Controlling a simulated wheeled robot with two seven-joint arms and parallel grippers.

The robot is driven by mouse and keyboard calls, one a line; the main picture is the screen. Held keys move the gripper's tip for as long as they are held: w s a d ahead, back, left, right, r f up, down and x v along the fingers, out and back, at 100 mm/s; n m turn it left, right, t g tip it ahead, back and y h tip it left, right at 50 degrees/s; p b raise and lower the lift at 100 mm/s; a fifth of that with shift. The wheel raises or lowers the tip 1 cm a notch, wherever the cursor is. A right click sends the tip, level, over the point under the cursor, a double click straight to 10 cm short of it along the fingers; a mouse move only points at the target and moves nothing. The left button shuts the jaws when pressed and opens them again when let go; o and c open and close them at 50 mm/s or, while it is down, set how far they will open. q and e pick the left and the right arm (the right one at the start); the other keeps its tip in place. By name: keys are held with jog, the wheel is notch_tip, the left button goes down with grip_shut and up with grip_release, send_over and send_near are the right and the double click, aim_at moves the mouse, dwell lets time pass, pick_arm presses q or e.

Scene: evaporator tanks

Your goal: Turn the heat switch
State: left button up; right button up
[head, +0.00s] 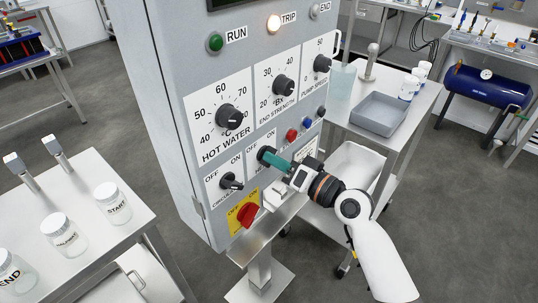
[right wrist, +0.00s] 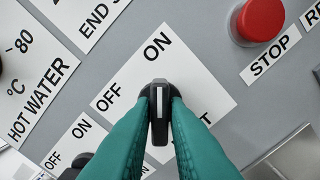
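The heat switch is a black rotary knob on a white OFF/ON plate on the grey panel (head: 245,70). In the head view the knob (head: 263,156) shows at the tip of my right gripper (head: 272,160). In the right wrist view the teal fingers of my right gripper (right wrist: 158,115) press against both sides of the knob (right wrist: 158,128). The knob's white mark points up in that view, toward ON. The fingers hide part of the plate's lower label; only its end shows. My left gripper is not in view.
A circulation switch (head: 231,183) and a red switch on yellow (head: 248,213) sit below left. A red STOP button (right wrist: 261,18) lies close to the right. A table with labelled jars (head: 113,205) stands left, and a cart with a grey tray (head: 380,113) right.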

grip_shut()
jog(key=shift+n+b, duration=0.95)
jog(key=shift+n, duration=0.05)
jog(key=shift+n+b, duration=0.95)
jog(key=shift+n, duration=0.15)
